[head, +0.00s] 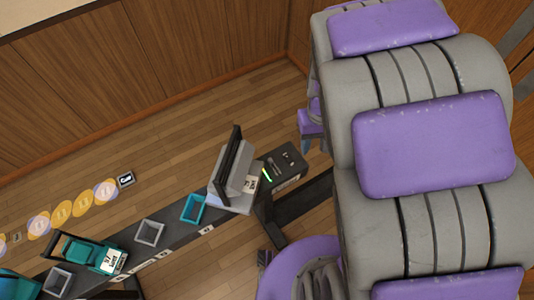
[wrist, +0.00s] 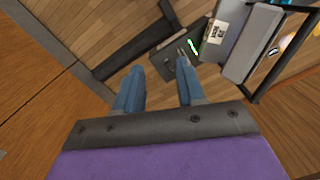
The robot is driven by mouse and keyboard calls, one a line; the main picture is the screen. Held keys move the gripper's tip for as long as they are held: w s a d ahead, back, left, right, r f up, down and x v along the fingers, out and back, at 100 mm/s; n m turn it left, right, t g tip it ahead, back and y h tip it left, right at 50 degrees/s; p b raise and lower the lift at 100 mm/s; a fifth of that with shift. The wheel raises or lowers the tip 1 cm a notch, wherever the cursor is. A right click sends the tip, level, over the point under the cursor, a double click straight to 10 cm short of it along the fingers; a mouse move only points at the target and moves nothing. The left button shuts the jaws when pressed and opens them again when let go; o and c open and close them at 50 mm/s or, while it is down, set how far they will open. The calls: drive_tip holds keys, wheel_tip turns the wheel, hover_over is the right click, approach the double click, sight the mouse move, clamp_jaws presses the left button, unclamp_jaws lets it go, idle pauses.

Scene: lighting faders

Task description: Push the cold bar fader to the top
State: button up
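A dark control panel (head: 287,165) sits at the right end of a long dark bench, with a lit green strip (head: 266,174) and small controls on it. The panel also shows in the wrist view (wrist: 176,62), with the green strip (wrist: 193,46) near its right side. I cannot tell which control is the cold bar fader; labels are too small. My gripper (wrist: 158,82) is open and empty, its two blue fingers apart. In the wrist view the panel lies beyond the fingertips, nearest the right finger. In the head view only a small bluish part of the gripper (head: 307,145) shows beside my arm.
A grey box with a dark upright frame (head: 228,165) and a white card stands on the bench just left of the panel. Farther left are a teal tray (head: 193,209), a grey tray (head: 149,232) and a teal device (head: 90,254). Wooden floor is open behind the bench.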

drive_tip(key=w+a+f+n, duration=0.2)
drive_tip(key=w+a+f, duration=0.35)
drive_tip(key=w, duration=0.25)
drive_tip(key=n, duration=0.3)
hover_over(270, 160)
wheel_tip(270, 160, down, 10)
drive_tip(key=shift+t, duration=0.4)
wheel_tip(270, 160, down, 16)
drive_tip(key=shift+f+b, duration=0.1)
drive_tip(key=shift+b, duration=0.8)
drive_tip(key=shift+f, duration=0.5)
drive_tip(key=shift+d+f, duration=0.1)
drive_tip(key=shift+d, duration=0.1)
clamp_jaws()
drive_tip(key=shift+a, duration=0.1)
